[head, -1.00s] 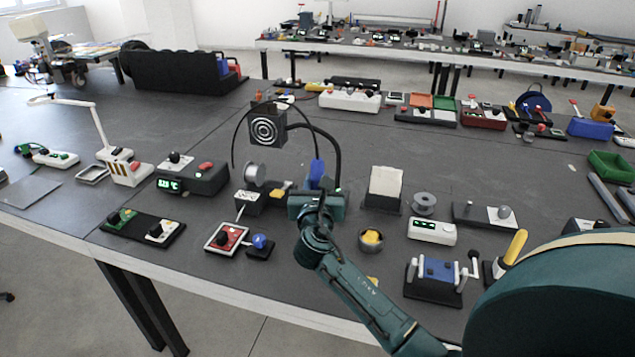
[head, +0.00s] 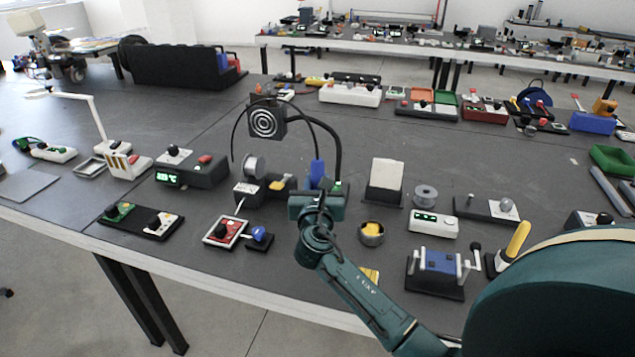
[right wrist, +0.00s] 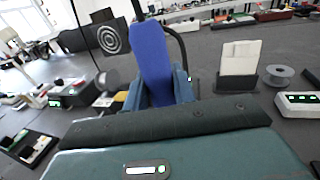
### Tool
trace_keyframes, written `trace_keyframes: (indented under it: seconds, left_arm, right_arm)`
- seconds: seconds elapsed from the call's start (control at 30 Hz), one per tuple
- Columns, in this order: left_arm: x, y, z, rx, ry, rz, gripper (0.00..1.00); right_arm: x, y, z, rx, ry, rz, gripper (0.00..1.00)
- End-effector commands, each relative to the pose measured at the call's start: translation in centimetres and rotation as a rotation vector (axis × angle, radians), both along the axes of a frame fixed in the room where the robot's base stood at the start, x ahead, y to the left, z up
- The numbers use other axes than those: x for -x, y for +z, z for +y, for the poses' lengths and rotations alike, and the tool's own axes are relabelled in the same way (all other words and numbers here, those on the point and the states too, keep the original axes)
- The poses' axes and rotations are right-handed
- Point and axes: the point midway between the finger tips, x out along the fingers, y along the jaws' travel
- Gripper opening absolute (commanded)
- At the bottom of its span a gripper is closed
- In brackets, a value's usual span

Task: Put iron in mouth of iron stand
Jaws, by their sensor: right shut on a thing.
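My right gripper (head: 317,190) is shut on the blue handle of the iron (head: 317,172), just over the table. In the right wrist view the blue handle (right wrist: 152,62) rises upright between the two fingers (right wrist: 158,92). The iron's tip is hidden. What seems to be the iron stand, a dark base (head: 248,191) with a grey spool and a yellow pad, is close to the left of the gripper. I cannot make out its mouth. My left gripper is not in view.
A black fan with a spiral face (head: 266,122) stands behind, its curved black arm close to my gripper. A white card holder (head: 386,183), a round pot with yellow filling (head: 371,233) and a grey spool (head: 425,196) are to the right. A red switch box (head: 224,232) is in front left.

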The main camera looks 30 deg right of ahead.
Motion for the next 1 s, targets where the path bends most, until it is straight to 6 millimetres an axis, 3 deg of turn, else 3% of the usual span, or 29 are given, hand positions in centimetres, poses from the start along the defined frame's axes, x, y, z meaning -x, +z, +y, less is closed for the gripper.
trace_keyframes:
  seconds: [1.0]
  left_arm:
    - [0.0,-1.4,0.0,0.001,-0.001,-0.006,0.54]
  right_arm:
    - [0.0,-2.6,0.0,0.001,0.000,-0.002,0.06]
